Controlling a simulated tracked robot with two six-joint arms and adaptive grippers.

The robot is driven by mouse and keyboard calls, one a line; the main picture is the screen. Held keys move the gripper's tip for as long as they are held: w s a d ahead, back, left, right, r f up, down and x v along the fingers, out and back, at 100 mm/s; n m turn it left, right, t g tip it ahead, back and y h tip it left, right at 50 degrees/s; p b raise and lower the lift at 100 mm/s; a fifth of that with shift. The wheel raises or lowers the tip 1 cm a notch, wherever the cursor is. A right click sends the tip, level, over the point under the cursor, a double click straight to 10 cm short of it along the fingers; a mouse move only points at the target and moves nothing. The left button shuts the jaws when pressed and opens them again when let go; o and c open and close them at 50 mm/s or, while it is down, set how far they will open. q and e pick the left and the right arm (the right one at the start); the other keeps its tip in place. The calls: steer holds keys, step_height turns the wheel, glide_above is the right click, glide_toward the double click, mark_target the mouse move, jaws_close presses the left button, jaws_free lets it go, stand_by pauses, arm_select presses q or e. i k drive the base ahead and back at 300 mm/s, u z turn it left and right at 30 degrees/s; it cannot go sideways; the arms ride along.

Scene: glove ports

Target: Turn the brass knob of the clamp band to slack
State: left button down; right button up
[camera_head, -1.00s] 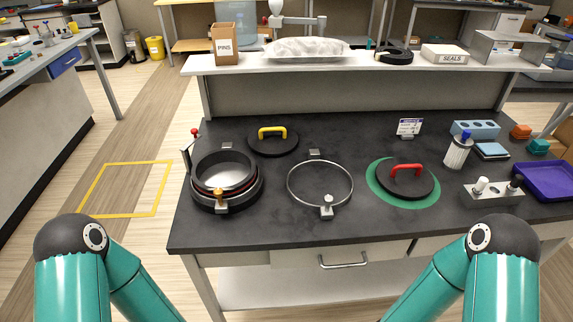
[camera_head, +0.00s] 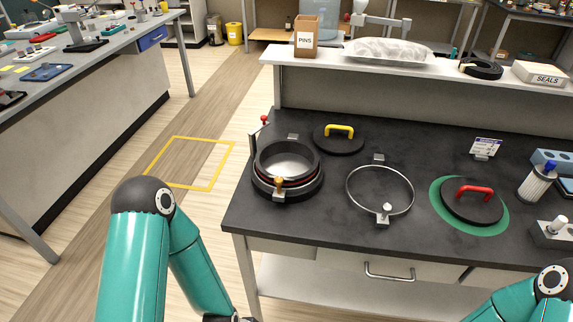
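A round port (camera_head: 287,158) with a dark outer ring and a red inner line stands at the left of the dark bench top. A brass knob (camera_head: 278,181) sits on the clamp block at the front of its band. A second, loose-looking metal ring (camera_head: 349,190) with a silver knob (camera_head: 387,208) lies to the right on the bench.
A black lid with a yellow handle (camera_head: 339,131) lies behind the port. A black lid with a red handle (camera_head: 473,191) lies on a green mat (camera_head: 437,207). A red-tipped lever (camera_head: 264,119) stands at the port's back left. Bare bench lies in front.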

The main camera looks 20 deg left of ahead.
mark_target(278, 181)
steer(key=u, duration=1.45)
steer(key=i, duration=0.1)
steer(key=z, duration=2.8)
steer(key=k, duration=1.15)
steer(key=u, duration=1.35)
steer(key=i, duration=1)
steer(key=u, duration=0.1)
